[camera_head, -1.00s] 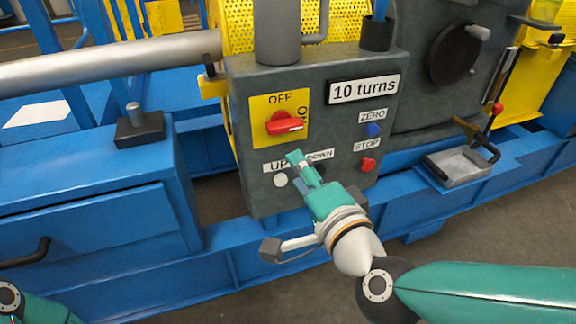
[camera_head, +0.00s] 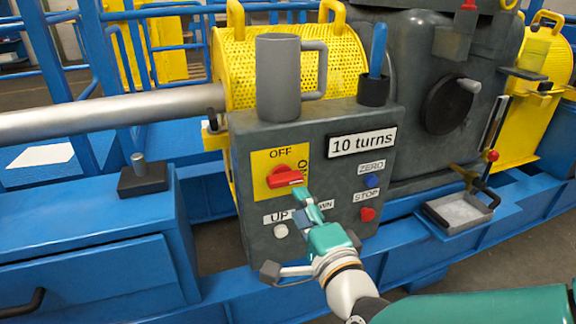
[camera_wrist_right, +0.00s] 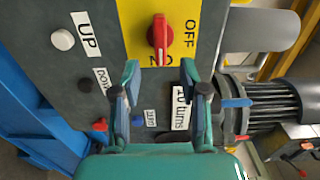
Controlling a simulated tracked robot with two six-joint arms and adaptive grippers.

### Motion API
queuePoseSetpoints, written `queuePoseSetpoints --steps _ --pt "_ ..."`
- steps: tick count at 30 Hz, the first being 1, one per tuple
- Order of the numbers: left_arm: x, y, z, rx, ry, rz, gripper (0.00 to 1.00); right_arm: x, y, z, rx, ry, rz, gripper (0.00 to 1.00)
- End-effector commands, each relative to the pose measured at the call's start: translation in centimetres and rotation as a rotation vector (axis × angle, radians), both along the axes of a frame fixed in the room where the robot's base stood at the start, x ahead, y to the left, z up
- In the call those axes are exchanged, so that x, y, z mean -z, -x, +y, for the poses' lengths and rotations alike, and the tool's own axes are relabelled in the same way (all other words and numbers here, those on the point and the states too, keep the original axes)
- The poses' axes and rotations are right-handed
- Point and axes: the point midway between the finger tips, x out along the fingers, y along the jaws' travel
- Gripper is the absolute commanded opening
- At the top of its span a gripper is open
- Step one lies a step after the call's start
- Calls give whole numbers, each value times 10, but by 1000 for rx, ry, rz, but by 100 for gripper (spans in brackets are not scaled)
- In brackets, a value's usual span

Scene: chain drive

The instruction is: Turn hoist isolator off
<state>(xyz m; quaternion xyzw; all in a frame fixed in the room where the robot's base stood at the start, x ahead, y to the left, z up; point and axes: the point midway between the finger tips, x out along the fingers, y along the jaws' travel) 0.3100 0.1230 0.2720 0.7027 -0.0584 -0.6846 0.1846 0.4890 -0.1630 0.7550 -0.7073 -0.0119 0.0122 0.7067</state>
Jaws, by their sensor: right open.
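The hoist isolator is a red rotary knob (camera_head: 284,177) on a yellow plate (camera_head: 262,160) on the grey control box. Its grip lies level, pointing right toward the ON lettering; OFF is printed above it. My right gripper (camera_head: 299,193) is just below and right of the knob in the head view. In the right wrist view the open gripper (camera_wrist_right: 159,76) has its two fingertips on either side of the knob's (camera_wrist_right: 159,38) lower end, apart from it. The fingers appear short of the knob, with nothing between them. My left gripper is out of view.
Below the knob are a white UP button (camera_head: 281,231) and a DOWN button, mostly hidden by my gripper. Blue ZERO (camera_head: 372,181) and red STOP (camera_head: 367,214) buttons sit to the right. A grey mug (camera_head: 278,80) and a black cup (camera_head: 373,90) stand on the box.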

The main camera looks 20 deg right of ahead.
Motion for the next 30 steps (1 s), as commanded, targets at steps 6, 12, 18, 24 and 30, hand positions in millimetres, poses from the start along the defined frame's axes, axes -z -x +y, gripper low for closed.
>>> queuePoseSetpoints --steps 6,12,18,24,30 --pt "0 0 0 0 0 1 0 3 -44 1 1 -2 1 44" --pt "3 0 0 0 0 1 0 2 -76 2 0 -1 -1 44" --pt "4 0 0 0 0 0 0 1 -91 2 0 -1 -1 44" --pt "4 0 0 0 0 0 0 1 -93 2 0 -1 -1 44" --pt "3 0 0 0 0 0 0 1 -92 2 0 -1 0 29"
